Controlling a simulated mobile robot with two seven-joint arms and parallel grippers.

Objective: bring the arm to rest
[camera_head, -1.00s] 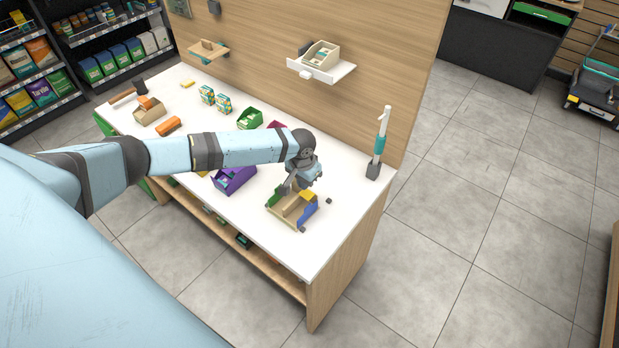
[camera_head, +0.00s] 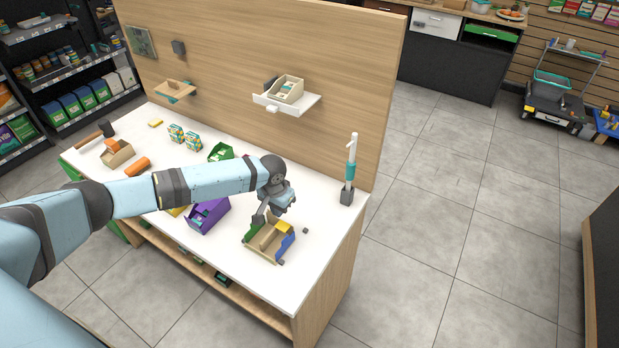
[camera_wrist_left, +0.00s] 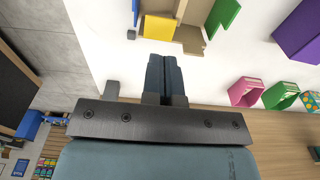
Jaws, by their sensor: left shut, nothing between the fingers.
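My left arm reaches in from the left over the white counter (camera_head: 325,230). Its gripper (camera_head: 260,217) is just above or behind the wooden tray (camera_head: 262,252) with green, yellow and blue parts; the exact gap is hard to tell. In the left wrist view the gripper's fingers (camera_wrist_left: 165,62) are together and empty, with the yellow block (camera_wrist_left: 159,28) and the green panel (camera_wrist_left: 222,14) beyond the tips. My right gripper is not in view.
A purple bin (camera_head: 208,215) stands left of the tray, and a green bin (camera_head: 220,152) is behind the arm. A white and teal upright tool (camera_head: 350,172) stands at the back right corner. A wall shelf (camera_head: 305,103) is above.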

